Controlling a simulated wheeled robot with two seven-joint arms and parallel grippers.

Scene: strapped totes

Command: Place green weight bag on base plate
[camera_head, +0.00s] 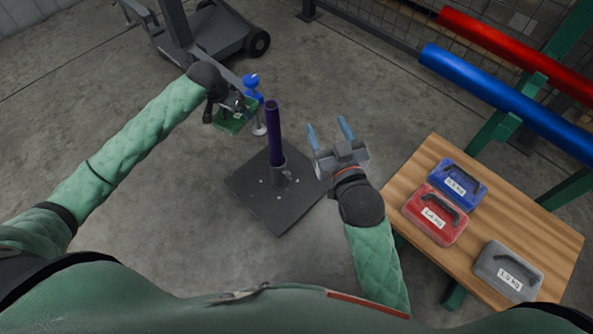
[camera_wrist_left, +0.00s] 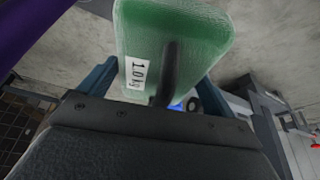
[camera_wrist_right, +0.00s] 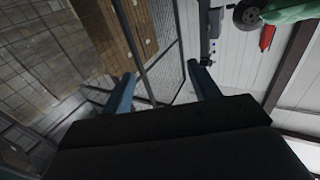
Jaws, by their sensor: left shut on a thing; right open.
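The green weight bag (camera_head: 232,122) is held up in the air by my left gripper (camera_head: 228,108), left of and behind the post. In the left wrist view the green bag (camera_wrist_left: 172,40) fills the top middle, with its black handle between my blue fingers and a "1.0 kg" label. The dark square base plate (camera_head: 268,212) lies on the floor, with a purple post (camera_head: 274,135) standing upright from it. My right gripper (camera_head: 331,136) is open and empty, above the right side of the plate. The right wrist view shows its two blue fingers apart with nothing between them.
A wooden table (camera_head: 395,190) at the right holds a blue bag (camera_head: 457,184), a red bag (camera_head: 434,215) and a grey bag (camera_head: 507,270). Red and blue rolls (camera_head: 510,108) are on a green rack behind. A wheeled grey cart (camera_head: 215,40) stands at the back left.

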